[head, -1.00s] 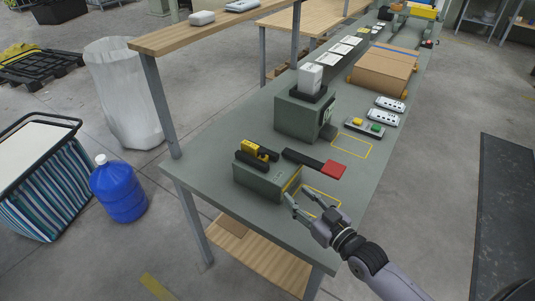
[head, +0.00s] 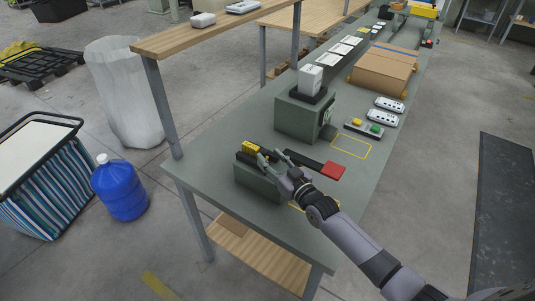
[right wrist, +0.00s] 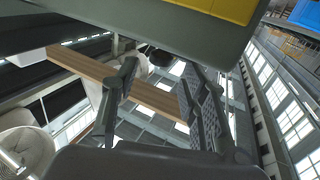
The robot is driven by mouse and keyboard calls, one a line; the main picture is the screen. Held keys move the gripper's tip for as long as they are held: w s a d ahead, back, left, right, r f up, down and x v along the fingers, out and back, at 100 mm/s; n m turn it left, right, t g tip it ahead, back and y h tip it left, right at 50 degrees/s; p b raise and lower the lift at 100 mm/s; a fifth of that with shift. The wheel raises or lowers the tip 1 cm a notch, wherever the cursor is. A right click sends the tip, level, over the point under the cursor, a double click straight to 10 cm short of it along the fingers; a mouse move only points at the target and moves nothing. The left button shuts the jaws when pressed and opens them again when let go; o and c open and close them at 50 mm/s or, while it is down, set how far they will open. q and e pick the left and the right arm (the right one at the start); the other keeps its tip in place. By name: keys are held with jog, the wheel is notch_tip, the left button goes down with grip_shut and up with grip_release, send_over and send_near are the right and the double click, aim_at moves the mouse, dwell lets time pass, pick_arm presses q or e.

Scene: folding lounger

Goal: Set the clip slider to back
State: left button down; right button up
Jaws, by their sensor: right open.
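A grey-green box (head: 256,183) stands at the near end of the workbench, with a dark rail and a small yellow piece (head: 250,147) on top. The yellow piece looks like the clip slider, but its exact setting is too small to tell. My right gripper (head: 271,155) is open at the right of the yellow piece, fingers pointing toward it and partly covering the box top. Contact cannot be told. In the right wrist view the open fingers (right wrist: 156,80) have nothing between them; a yellow patch (right wrist: 222,8) on a grey-green surface is close above. My left gripper is not in view.
A black bar with a red end (head: 333,170) lies behind my gripper. A larger grey-green machine (head: 303,117) stands farther back on the bench (head: 215,150). A wooden shelf (head: 215,28) overhangs the left side. Yellow outlines mark bare bench at the right.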

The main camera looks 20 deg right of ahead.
jog(key=shift+x, duration=1.25)
jog(key=shift+c, duration=0.4)
grip_shut()
